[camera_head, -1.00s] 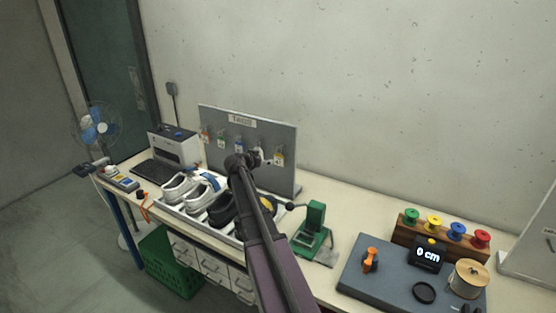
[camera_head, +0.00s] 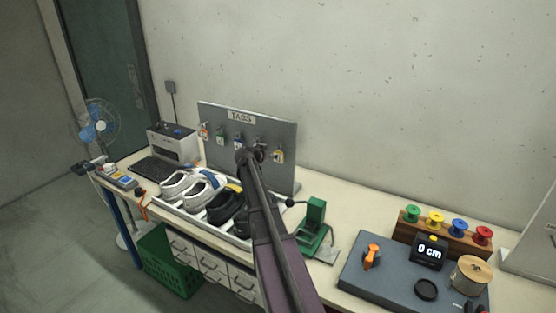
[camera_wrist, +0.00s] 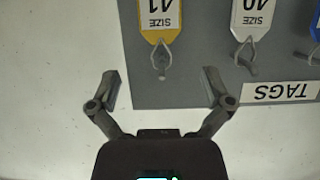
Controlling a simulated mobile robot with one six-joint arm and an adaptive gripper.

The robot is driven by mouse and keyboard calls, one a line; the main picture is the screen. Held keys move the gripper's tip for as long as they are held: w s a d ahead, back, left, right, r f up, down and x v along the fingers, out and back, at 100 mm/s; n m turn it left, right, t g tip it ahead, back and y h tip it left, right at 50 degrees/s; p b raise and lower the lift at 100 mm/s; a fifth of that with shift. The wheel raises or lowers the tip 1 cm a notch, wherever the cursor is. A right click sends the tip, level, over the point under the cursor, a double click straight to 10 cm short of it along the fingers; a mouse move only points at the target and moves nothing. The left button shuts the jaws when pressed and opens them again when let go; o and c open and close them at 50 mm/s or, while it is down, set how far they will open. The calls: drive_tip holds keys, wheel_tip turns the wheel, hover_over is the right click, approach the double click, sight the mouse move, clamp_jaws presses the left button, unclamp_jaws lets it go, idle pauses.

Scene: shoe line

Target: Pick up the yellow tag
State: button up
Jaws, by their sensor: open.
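The yellow tag (camera_head: 278,156) hangs at the right end of the row on the grey tag board. In the wrist view, which looks upside down, the yellow tag (camera_wrist: 160,20) reads "SIZE 41" and hangs from a hook by a loop. My gripper (camera_wrist: 162,83) is open and empty. The tag lines up with the gap between its fingers but lies beyond the fingertips, cut off by the top edge. In the head view my gripper (camera_head: 250,153) is in front of the board, left of the yellow tag. It partly hides a neighbouring tag.
A white tag (camera_wrist: 252,18) hangs beside the yellow one, with a blue tag (camera_wrist: 314,25) further along. Below the board, shoes (camera_head: 205,190) sit in a white tray. A green press (camera_head: 314,225) stands to the right of my arm.

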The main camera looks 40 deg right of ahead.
sight(278, 152)
drive_tip(key=shift+b+x, duration=0.3)
drive_tip(key=shift+x, duration=1.05)
drive_tip(key=b+x, duration=0.2)
drive_tip(key=x, duration=0.3)
drive_tip(key=shift+f, duration=0.15)
drive_tip(key=c, duration=0.8)
